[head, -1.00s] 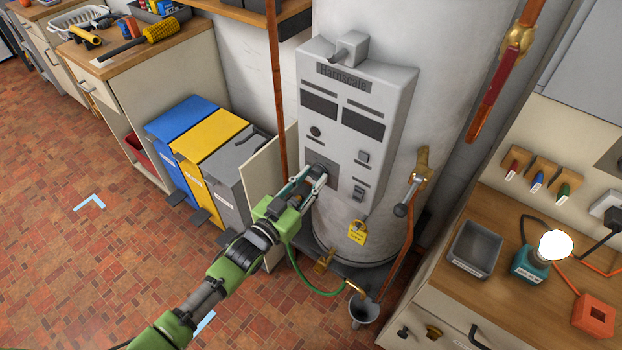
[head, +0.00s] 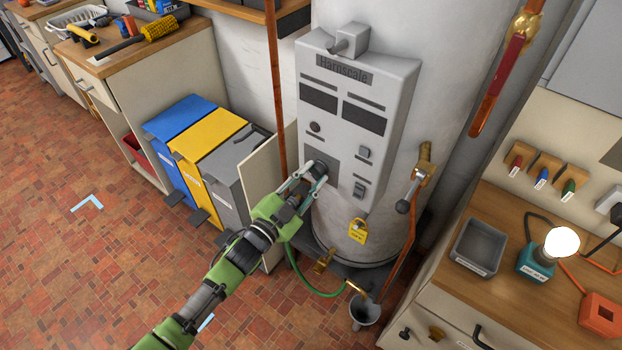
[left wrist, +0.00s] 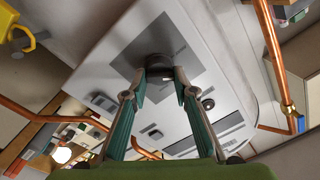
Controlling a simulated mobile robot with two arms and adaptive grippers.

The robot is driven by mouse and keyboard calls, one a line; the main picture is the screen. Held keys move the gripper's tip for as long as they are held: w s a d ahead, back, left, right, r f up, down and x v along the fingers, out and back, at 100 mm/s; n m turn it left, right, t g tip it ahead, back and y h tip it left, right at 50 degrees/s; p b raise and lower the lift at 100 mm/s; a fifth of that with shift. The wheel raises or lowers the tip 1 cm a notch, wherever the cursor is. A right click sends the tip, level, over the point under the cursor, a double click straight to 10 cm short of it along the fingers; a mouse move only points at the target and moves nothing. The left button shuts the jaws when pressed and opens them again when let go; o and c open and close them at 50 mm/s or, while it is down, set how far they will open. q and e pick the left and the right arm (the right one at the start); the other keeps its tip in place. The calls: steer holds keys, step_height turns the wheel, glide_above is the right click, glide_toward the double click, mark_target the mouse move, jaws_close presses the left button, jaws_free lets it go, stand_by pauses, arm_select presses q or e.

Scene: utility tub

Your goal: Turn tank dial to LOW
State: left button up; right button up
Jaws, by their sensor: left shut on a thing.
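The water tank's grey control panel (head: 345,150) is fixed to the front of the tall white tank (head: 385,40). The dark round dial (head: 320,167) sits on a darker grey square plate low on the panel's left side; it also shows in the left wrist view (left wrist: 159,62). My left gripper (head: 315,175) reaches it from the lower left, one finger on each side, shut on the dial. In the left wrist view the fingertips (left wrist: 160,78) flank the knob. The dial's pointer and markings are too small to read. My right gripper is not in view.
A copper pipe (head: 277,90) runs upright just left of the panel. Blue, yellow and grey bins (head: 205,135) stand to the left.

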arm_select(q)
steer(key=shift+f+m+b, duration=0.15)
steer(key=shift+m+b, duration=0.6)
steer(key=shift+m, duration=1.55)
steer(key=o, duration=1.1)
steer(key=v, duration=1.2)
steer(key=shift+w+f, duration=0.1)
